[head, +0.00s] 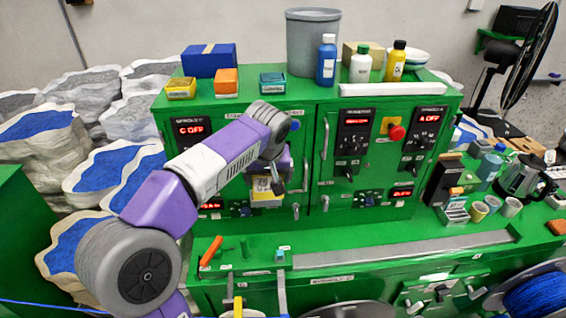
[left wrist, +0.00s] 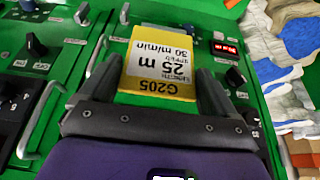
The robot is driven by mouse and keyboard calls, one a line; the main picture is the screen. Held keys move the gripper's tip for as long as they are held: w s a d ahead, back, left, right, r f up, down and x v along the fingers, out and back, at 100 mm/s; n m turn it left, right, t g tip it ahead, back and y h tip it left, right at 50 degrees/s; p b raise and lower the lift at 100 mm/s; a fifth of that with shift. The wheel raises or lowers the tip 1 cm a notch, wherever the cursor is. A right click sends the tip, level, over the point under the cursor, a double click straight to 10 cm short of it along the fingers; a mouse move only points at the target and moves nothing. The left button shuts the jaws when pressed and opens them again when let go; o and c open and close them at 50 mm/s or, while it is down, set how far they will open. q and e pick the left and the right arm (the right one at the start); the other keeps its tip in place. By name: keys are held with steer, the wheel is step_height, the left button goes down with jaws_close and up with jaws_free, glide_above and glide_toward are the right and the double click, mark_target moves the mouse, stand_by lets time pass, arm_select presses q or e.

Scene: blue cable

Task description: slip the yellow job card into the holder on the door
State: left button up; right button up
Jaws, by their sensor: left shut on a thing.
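The yellow job card (left wrist: 165,62) has a white panel with black print reading "G205" and "25 m", upside down in the left wrist view. My left gripper (left wrist: 160,72) is shut on the card, with one dark finger at each side edge. In the head view the card (head: 266,197) shows below my left gripper (head: 277,182), in front of the green cabinet's left door (head: 312,140). I cannot pick out the holder; the card, gripper and arm cover part of that door. My right gripper is not in view.
Metal door handles (head: 325,138) and dark control panels (head: 353,143) stand out from the cabinet front near the card. Boxes, bottles and a grey bin (head: 312,45) stand on top. An orange-handled tool (head: 211,251) is on the lower ledge.

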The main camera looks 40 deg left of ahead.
arm_select(q)
steer(key=shift+s+a+r, duration=0.2)
steer(key=shift+s+r, duration=0.05)
steer(key=shift+s, duration=0.2)
steer(key=shift+a+p, duration=0.2)
steer(key=shift+p, duration=0.1)
steer(key=w+a+f+p, duration=0.1)
steer(key=w+a+p, duration=0.1)
steer(key=w, duration=0.3)
steer(key=shift+a+f, duration=0.4)
steer(key=shift+a, duration=0.45)
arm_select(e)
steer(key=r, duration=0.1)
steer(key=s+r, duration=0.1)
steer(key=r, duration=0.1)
